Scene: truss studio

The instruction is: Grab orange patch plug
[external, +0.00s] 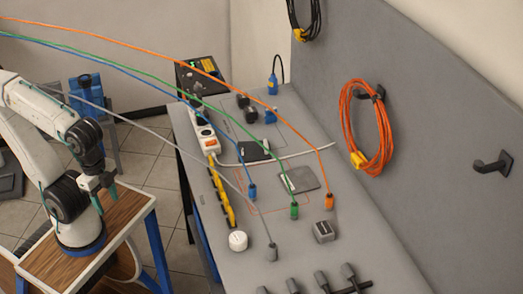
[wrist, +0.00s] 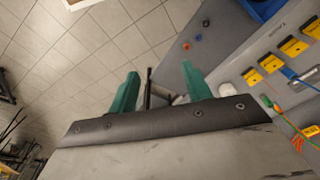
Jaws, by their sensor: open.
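The orange patch plug (external: 329,201) stands on the grey bench at the end of an orange cable that arches in from the upper left. To its left stand a green plug (external: 294,210), a blue plug (external: 252,191) and a grey plug (external: 271,251), each on its own cable. My gripper (external: 97,183) is at the left, off the bench and well apart from the plugs. In the wrist view my gripper (wrist: 160,86) has its two green fingers spread, with nothing between them. The orange plug cannot be made out for certain in the wrist view.
A white power strip (external: 206,140) and a yellow strip (external: 220,196) line the bench's near edge. A white round knob (external: 238,241) and a grey block (external: 323,231) stand near the plugs. A coiled orange cable (external: 366,125) hangs on the grey wall panel behind.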

